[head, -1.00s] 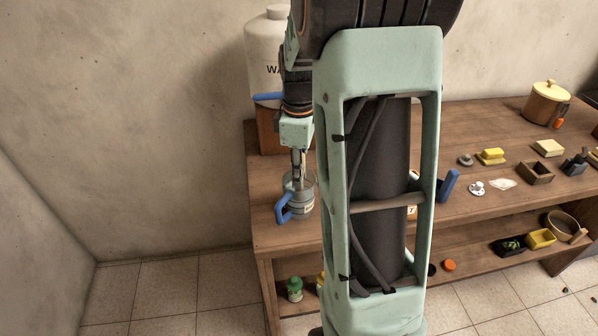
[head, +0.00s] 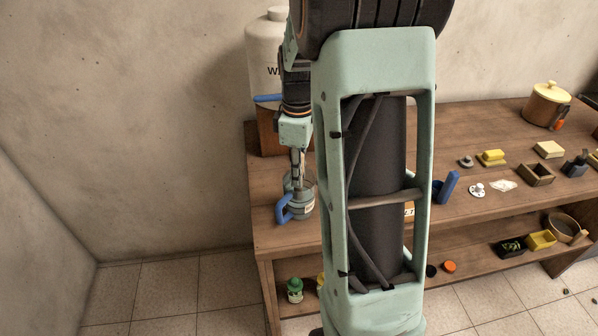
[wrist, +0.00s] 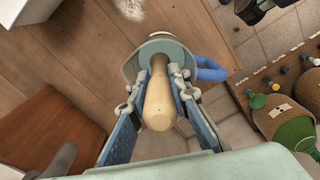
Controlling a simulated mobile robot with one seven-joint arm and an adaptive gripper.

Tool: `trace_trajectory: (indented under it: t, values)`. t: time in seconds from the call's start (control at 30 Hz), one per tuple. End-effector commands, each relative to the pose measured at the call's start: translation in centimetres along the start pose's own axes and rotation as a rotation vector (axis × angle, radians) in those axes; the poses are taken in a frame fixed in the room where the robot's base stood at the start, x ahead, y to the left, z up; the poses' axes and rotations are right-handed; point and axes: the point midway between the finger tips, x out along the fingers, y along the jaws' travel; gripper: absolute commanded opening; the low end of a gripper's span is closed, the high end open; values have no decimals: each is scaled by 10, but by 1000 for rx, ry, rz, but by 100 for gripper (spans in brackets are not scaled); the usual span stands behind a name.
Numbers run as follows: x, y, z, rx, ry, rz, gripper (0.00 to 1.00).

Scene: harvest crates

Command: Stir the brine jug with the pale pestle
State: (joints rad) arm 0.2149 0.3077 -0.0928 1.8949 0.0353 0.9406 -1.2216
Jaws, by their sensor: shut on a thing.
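The brine jug (head: 302,205) is grey with a blue handle and a label, and stands upright at the left end of the table. In the wrist view, its round mouth (wrist: 147,49) faces me and its handle is at right. My gripper (head: 298,172) points down over the jug. In the wrist view, my gripper (wrist: 160,80) is shut on the pale pestle (wrist: 158,103), a light wooden rod. The pestle's far end reaches into the jug's mouth; its tip is hidden.
A large white water container (head: 265,50) stands on a brown block (head: 270,132) behind the jug. A blue angled piece (head: 447,187), small boxes and a lidded pot (head: 546,105) are to the right. The lower shelf holds a green bottle (head: 294,290).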

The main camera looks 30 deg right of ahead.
Motion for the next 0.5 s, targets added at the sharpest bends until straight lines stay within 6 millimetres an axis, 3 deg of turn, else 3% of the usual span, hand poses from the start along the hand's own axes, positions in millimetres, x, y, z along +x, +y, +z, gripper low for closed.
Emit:
trace_trajectory:
  t: [0.2,0.5]
  values:
    - [0,-11,-5,-2,0,1,0]
    - [0,-12,-4,-1,0,0,0]
